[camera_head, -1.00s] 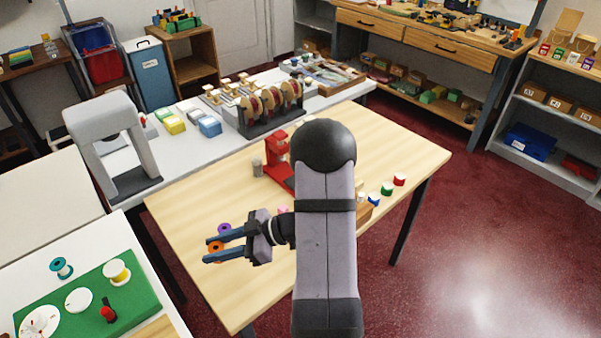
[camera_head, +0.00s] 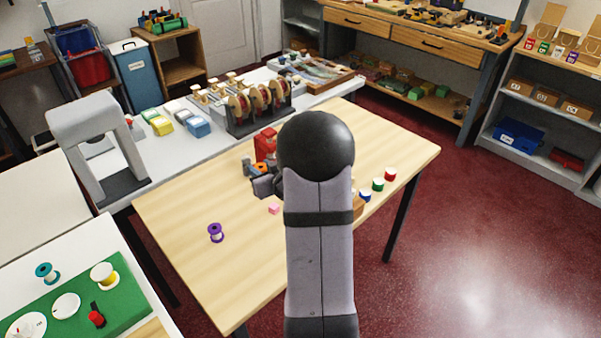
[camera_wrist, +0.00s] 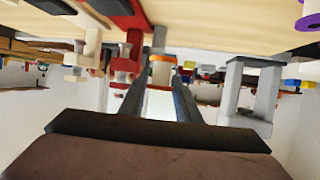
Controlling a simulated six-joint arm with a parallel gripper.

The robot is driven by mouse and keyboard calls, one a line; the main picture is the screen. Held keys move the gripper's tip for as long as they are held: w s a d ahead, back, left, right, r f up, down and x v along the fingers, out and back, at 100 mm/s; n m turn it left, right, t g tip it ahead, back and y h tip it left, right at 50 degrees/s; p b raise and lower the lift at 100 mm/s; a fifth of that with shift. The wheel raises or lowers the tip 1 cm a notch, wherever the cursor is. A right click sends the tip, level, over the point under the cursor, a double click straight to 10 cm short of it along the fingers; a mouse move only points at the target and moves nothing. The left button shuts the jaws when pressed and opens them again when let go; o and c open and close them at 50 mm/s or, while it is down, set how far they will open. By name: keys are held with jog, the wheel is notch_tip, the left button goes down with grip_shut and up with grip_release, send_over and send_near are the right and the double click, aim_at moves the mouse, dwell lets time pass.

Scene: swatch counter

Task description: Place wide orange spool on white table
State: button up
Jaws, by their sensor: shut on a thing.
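The wide orange spool (camera_head: 261,167) is between the fingertips of my gripper (camera_head: 254,167), near the red device on the wooden table. In the wrist view my gripper (camera_wrist: 161,80) is shut on the orange spool (camera_wrist: 161,70), which shows a white body and an orange rim. Its height above the wood is hard to tell. Two pale surfaces are in view: a long white table (camera_head: 170,168) behind the wooden one, and a white-topped table (camera_head: 100,238) at lower left with a green mat.
The red device (camera_head: 265,143) stands close to my gripper. A purple spool (camera_head: 215,233) and a pink block (camera_head: 274,208) are on the wooden table (camera_head: 180,220). A grey arch (camera_head: 85,125), coloured boxes (camera_head: 198,126) and a reel rack (camera_head: 258,105) occupy the long white table.

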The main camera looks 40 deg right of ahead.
aim_at(265, 203)
jog(key=shift+f+p, duration=0.3)
jog(key=shift+f, duration=4.8)
jog(key=shift+f, duration=0.1)
jog(key=shift+f, duration=0.1)
jog(key=o, duration=1.1)
jog(key=shift+o, duration=0.2)
jog(key=shift+r, duration=0.2)
